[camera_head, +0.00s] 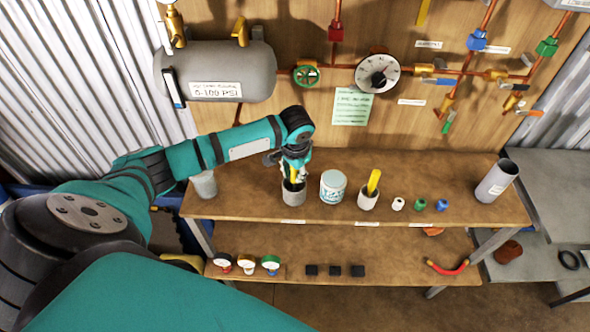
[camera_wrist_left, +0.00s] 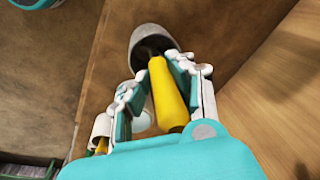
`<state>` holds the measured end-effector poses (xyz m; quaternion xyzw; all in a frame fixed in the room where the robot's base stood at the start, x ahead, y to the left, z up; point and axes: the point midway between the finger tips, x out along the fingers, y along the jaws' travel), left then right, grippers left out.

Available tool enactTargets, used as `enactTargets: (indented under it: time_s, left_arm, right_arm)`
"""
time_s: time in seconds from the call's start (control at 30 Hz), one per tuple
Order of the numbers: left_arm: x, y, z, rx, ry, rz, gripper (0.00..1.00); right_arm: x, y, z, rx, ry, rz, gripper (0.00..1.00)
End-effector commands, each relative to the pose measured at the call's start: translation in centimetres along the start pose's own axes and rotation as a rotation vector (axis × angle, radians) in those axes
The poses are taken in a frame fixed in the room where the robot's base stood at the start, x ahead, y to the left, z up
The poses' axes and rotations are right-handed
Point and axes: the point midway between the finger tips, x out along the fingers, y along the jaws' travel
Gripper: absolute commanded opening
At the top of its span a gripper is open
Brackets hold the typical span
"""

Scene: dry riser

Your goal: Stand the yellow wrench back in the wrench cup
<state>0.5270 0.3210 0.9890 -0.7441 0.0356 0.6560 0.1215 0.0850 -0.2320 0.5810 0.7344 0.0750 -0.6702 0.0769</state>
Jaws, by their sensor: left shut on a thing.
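The yellow wrench (camera_wrist_left: 168,95) is between the fingers of my left gripper (camera_wrist_left: 155,88), which is shut on its thick yellow handle. In the head view my left gripper (camera_head: 295,172) is directly above a grey cup (camera_head: 293,196) on the upper shelf. In the left wrist view the wrench's dark end points into the mouth of this cup (camera_wrist_left: 135,48). Whether it touches the cup's bottom is hidden. The wrench leans a little in the wrist view. Only a bit of yellow shows between the fingers in the head view. My right gripper is not in view.
A white-and-blue tub (camera_head: 333,187) stands just right of the cup. Beyond it is another cup (camera_head: 368,201) with a yellow-handled tool (camera_head: 373,181). Small fittings (camera_head: 420,204) and a grey cylinder (camera_head: 496,181) stand farther right. A wooden panel with pipes and gauge (camera_head: 378,73) rises behind.

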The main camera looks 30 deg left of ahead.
Motion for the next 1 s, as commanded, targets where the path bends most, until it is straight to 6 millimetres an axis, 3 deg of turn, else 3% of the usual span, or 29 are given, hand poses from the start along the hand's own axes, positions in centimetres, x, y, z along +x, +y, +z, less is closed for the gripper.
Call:
enactTargets:
  time_s: [0.27,0.3,0.5,0.8,1.0]
  left_arm:
    - [0.0,0.0,0.0,0.000,0.001,0.000,0.00]
    - [0.0,0.0,0.0,0.000,0.001,0.000,0.25]
    - [0.0,0.0,0.0,0.000,0.001,0.000,0.49]
    - [-0.2,0.0,0.0,0.001,0.001,0.001,0.49]
    - [-3.1,0.0,-0.1,0.002,0.005,-0.001,0.49]
  right_arm:
    - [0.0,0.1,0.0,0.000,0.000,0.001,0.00]
    - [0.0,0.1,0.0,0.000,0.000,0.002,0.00]
    - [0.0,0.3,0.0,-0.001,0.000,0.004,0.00]
    - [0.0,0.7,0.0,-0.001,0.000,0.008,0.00]
    - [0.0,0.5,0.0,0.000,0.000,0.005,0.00]
